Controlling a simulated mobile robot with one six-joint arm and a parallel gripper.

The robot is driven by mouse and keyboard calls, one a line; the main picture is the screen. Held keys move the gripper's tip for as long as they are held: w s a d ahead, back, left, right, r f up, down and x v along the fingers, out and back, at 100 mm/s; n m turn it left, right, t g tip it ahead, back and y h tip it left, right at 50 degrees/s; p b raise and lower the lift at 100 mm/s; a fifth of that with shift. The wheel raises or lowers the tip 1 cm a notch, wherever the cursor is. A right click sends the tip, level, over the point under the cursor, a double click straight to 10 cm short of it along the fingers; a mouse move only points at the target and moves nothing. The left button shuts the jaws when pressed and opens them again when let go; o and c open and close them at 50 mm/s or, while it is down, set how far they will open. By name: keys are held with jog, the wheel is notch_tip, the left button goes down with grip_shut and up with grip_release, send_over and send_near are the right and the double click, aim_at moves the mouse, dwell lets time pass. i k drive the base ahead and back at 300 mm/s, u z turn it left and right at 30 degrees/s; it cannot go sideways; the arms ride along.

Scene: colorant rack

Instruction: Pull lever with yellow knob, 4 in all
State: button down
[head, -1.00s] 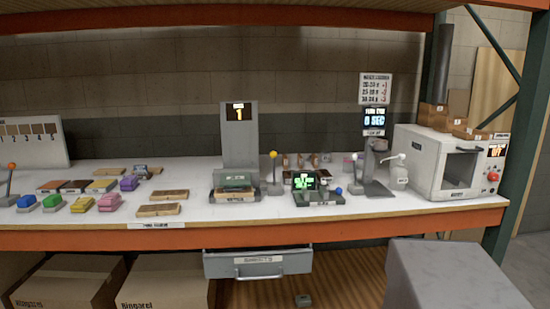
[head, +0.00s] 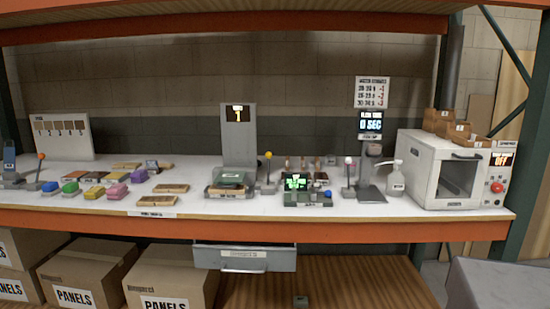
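The lever with the yellow knob (head: 268,156) stands upright on the white bench top, right of a tall grey machine (head: 238,145). The machine's small display (head: 238,114) reads 1 in yellow.
Coloured blocks (head: 115,190) lie at left. A white oven (head: 446,166) stands at right. A drawer (head: 245,257) juts out below the bench.

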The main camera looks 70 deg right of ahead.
aim_at(268, 155)
jog(key=z, duration=4.8)
jog(key=i, duration=0.05)
jog(key=u, duration=4.05)
